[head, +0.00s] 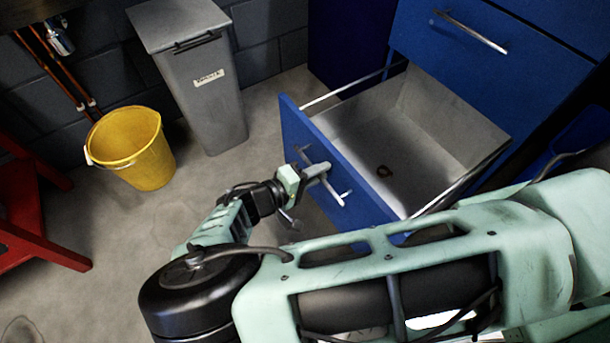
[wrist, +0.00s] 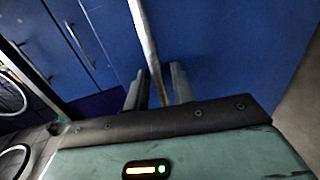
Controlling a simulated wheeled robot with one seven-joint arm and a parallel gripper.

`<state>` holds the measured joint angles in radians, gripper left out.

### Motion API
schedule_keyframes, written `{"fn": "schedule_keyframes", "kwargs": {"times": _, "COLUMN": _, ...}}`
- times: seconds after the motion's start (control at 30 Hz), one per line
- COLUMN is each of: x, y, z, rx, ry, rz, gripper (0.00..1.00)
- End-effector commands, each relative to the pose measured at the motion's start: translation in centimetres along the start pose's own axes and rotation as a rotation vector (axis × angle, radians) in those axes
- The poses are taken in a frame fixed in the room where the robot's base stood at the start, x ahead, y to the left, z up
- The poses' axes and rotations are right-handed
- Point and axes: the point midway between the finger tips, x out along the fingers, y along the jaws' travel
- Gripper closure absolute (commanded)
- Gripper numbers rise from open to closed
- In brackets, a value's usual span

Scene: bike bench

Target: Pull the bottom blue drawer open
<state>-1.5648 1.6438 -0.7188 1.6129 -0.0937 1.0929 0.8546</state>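The bottom blue drawer (head: 346,186) stands pulled well out of the cabinet in the head view, its grey inside exposed. Its front carries a metal bar handle (head: 341,194). My gripper (head: 318,172) is at this handle, in front of the drawer front. In the wrist view the handle bar (wrist: 148,45) runs down between the two fingers of my gripper (wrist: 160,82). The fingers stand apart on either side of the bar, with narrow gaps showing, so the gripper looks open around it.
A closed blue drawer (head: 490,75) is above. A grey bin (head: 205,95) and a yellow bucket (head: 133,150) stand by the wall. A red frame (head: 35,205) is at left. Floor before the drawer is clear.

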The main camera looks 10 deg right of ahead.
Motion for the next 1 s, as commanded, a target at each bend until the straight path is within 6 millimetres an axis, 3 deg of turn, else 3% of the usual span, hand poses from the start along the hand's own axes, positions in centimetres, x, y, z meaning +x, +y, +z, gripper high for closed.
{"fn": "schedule_keyframes", "kwargs": {"times": 0.27, "x": -1.2, "y": 0.1, "z": 0.0, "rx": 0.0, "ry": 0.001, "rz": -0.001, "gripper": 0.75}}
{"fn": "schedule_keyframes", "kwargs": {"times": 0.8, "x": -13.0, "y": 0.0, "z": -0.1, "rx": 0.0, "ry": 0.003, "rz": -0.004, "gripper": 0.75}}
{"fn": "schedule_keyframes", "kwargs": {"times": 1.0, "x": -16.1, "y": -0.1, "z": -0.1, "rx": 0.0, "ry": 0.001, "rz": -0.001, "gripper": 0.75}}
